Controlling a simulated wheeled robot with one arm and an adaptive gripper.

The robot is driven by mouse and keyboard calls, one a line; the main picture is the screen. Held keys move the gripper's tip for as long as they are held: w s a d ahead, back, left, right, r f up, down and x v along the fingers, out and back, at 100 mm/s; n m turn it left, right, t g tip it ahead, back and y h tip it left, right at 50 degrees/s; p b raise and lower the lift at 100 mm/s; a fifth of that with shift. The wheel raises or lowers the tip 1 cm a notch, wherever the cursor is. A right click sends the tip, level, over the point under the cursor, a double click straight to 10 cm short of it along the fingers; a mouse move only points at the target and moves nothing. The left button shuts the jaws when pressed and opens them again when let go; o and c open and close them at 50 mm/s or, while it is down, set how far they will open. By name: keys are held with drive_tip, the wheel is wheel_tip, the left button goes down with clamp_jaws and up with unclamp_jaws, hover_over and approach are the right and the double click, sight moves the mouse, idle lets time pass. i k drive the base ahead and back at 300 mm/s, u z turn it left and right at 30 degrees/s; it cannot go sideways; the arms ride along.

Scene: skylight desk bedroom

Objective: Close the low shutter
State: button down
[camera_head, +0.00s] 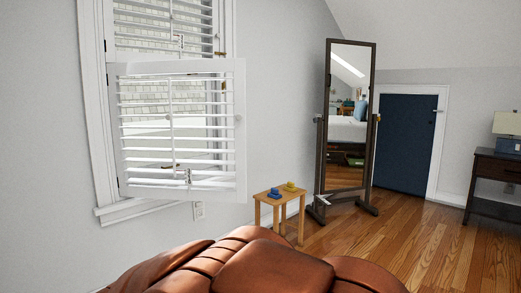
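The low shutter (238,150) is a white louvered panel at the left of the head view. It stands open, swung out from the window frame (96,110) into the room, with its hinged side at the left. A small round knob (238,118) shows on its free right edge. The slats are tilted open, and pale brick or siding shows through them. The upper shutter (165,45) is above and behind it, partly covered by the low one. Its top is cut off by the picture edge. My gripper is not in view.
A brown leather chair (275,268) fills the bottom foreground. A small wooden stool (283,194) with blue and yellow items stands below and right of the window. Beyond are a standing mirror (322,160), a blue door (405,140) and a dark side table (495,168). Right floor is open.

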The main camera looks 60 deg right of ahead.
sight(238, 66)
drive_tip(key=k, duration=0.75)
drive_tip(key=z, duration=1.15)
drive_tip(key=i, duration=1.75)
drive_tip(key=u, duration=0.75)
